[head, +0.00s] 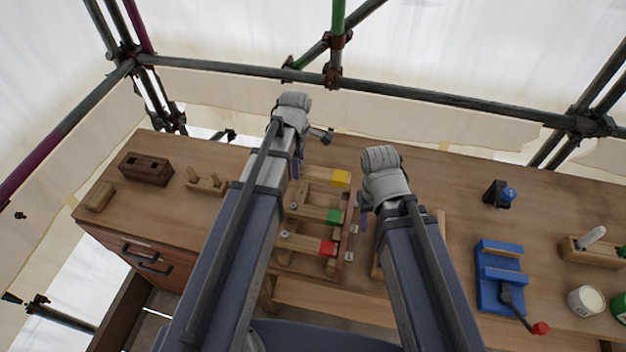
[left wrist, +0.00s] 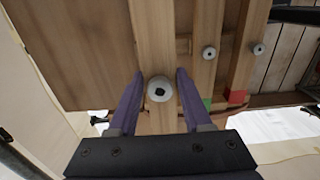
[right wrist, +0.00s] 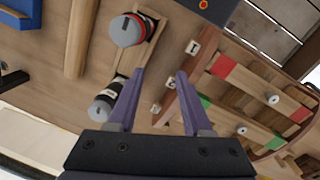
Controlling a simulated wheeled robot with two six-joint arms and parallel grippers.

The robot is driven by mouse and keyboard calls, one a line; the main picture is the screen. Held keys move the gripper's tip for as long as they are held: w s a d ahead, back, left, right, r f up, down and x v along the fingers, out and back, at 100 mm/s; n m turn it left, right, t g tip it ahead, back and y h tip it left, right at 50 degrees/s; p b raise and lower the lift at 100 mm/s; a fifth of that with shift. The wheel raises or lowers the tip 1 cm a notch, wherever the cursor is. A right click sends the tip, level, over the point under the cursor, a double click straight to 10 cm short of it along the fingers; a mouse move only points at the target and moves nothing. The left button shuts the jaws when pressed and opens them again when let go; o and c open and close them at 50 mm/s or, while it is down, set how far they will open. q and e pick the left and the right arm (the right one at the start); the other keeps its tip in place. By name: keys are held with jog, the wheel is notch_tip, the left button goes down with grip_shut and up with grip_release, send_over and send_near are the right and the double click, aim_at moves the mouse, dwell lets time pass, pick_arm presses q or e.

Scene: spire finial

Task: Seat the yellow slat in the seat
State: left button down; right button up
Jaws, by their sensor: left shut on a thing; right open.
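The yellow slat (head: 318,173) is a pale wooden bar with a yellow block at its right end, at the back of a wooden rack. In the left wrist view the slat (left wrist: 153,40) runs away between my left fingers, a grey round knob (left wrist: 160,89) on its face. My left gripper (left wrist: 158,100) is shut on this slat; in the head view its own arm partly hides the gripper (head: 298,168). My right gripper (head: 363,218) is open and empty, right of the rack; it also shows in the right wrist view (right wrist: 160,95). I cannot tell which part is the seat.
Green-ended (head: 312,212) and red-ended (head: 305,242) slats lie in front. A strip with small tags (head: 349,243) lies right of them. A blue fixture (head: 500,275) with a red-knobbed lever stands right. A dark wooden block (head: 146,168) is at left.

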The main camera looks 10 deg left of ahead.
pick_arm(q)
jog(key=shift+w+d, duration=0.2)
jog(key=shift+w, duration=0.25)
jog(key=shift+s+f+b, duration=0.15)
jog(key=shift+f+b, duration=0.4)
jog(key=shift+b, duration=0.1)
notch_tip(320, 180, down, 9)
jog(key=b, duration=0.9)
jog(key=shift+r, duration=0.1)
pick_arm(e)
notch_tip(320, 180, down, 10)
jog(key=shift+w+d, duration=0.2)
jog(key=shift+w, duration=0.15)
jog(key=shift+f, duration=0.1)
pick_arm(q)
jog(key=c, duration=0.8)
grip_release()
jog(key=shift+f, duration=0.2)
jog(key=o, duration=0.5)
jog(key=shift+c, duration=0.2)
jog(key=shift+r, duration=0.1)
